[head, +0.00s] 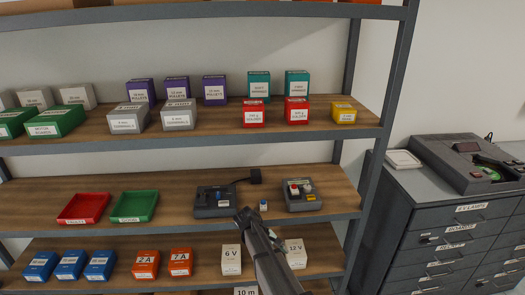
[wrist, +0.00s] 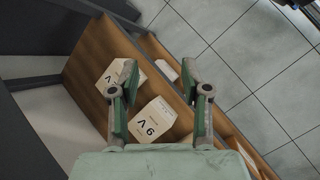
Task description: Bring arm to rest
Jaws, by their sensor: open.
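My arm reaches up from the bottom of the head view in front of the shelf unit. Its end, my gripper (head: 243,216), overlaps the front edge of the middle board near a grey device. In the wrist view my gripper (wrist: 158,75) is open, its two fingers spread. Nothing is held between them. Beyond the fingers, a cream box marked 6 V (wrist: 153,121) and another cream box (wrist: 108,77) stand on a wooden board.
The middle board holds red (head: 84,208) and green (head: 134,206) trays, a grey device (head: 214,203), a small blue-topped item (head: 263,206) and a device with buttons (head: 302,196). Lower boxes include 6 V (head: 231,260) and 12 V (head: 295,252). A grey drawer cabinet (head: 455,230) stands right. Tiled floor (wrist: 250,55) is clear.

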